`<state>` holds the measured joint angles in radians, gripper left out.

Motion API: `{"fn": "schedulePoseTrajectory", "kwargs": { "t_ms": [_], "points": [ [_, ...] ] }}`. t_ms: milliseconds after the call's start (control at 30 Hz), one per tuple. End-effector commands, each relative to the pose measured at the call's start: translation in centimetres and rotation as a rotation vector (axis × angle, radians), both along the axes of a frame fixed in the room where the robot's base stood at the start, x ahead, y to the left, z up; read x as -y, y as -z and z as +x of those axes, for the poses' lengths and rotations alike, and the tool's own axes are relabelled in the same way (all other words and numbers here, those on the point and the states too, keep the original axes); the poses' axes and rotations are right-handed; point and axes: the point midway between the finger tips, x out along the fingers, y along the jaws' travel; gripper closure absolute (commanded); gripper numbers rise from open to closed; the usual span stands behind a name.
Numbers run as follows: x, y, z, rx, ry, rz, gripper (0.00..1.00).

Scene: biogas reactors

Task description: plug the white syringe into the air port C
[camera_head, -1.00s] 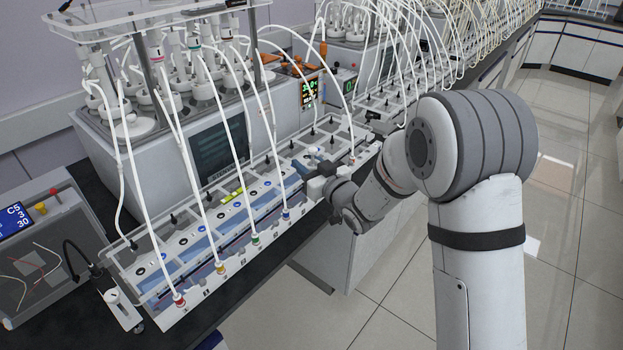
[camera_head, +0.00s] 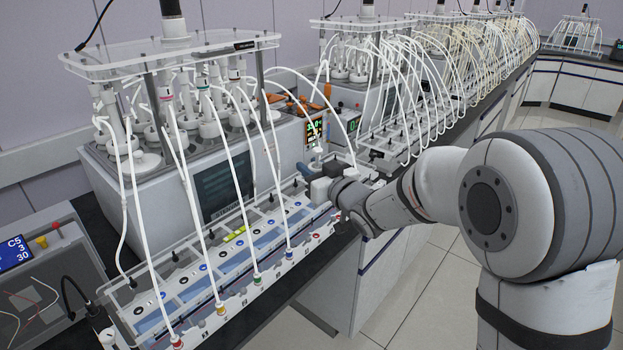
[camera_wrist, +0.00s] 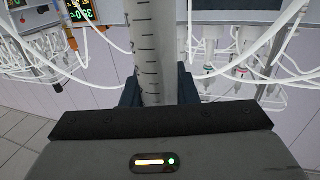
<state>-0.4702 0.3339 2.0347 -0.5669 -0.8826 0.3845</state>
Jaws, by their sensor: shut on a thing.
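My gripper (camera_wrist: 158,92) is shut on a clear syringe with dark graduation marks (camera_wrist: 147,45), which stands upright between the dark blue fingers in the wrist view. Its lower end is hidden behind the gripper body. In the head view my gripper (camera_head: 322,188) is above the right part of the long port rack (camera_head: 235,262), and the syringe looks like a small pale upright shape (camera_head: 317,157) over it. The rack has a row of ports with coloured collars, including a green one (camera_head: 257,279) and a blue one (camera_head: 290,255). I cannot read which is C.
White tubes arch from the reactor unit (camera_head: 165,150) down to the rack and stand close to my gripper. A yellow-green item (camera_head: 236,233) lies on the rack. A control box (camera_head: 35,265) is at the left. The floor in front of the bench is clear.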

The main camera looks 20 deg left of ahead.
Motion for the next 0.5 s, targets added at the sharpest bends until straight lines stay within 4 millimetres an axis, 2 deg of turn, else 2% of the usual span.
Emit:
{"fn": "schedulePoseTrajectory", "kwargs": {
  "t_ms": [500],
  "points": [
    [-0.02,-0.51,0.00,0.001,0.000,-0.001,1.00]
  ]
}}
